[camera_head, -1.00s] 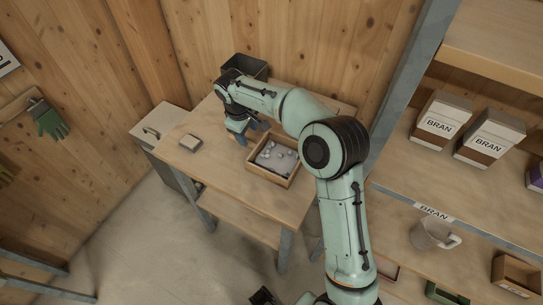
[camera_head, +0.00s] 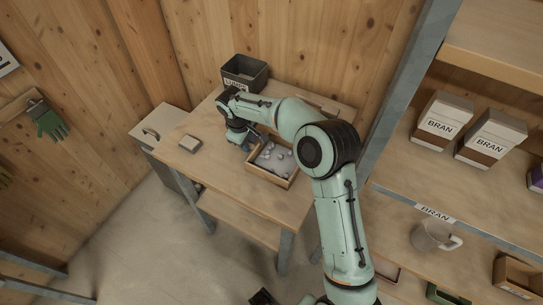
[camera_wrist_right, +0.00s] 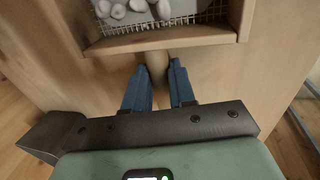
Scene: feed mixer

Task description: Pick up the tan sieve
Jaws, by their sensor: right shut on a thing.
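The tan sieve (camera_head: 289,182) is a square wooden-framed tray on the wooden table, holding several whitish stones. In the right wrist view its near frame edge (camera_wrist_right: 160,41), mesh and stones show at the top, with a short tan handle (camera_wrist_right: 157,64) sticking out toward me. My right gripper (camera_wrist_right: 157,84) has its blue fingers on either side of this handle and is shut on it. In the head view the right gripper (camera_head: 246,147) is at the sieve's left side, partly hidden by my wrist. The sieve appears level and at table height; I cannot tell any gap beneath. My left gripper is not seen.
A dark labelled bin (camera_head: 245,72) stands at the table's back. Shelves at right hold bran boxes (camera_head: 440,118) and a mug (camera_head: 432,236). The table's front left is clear.

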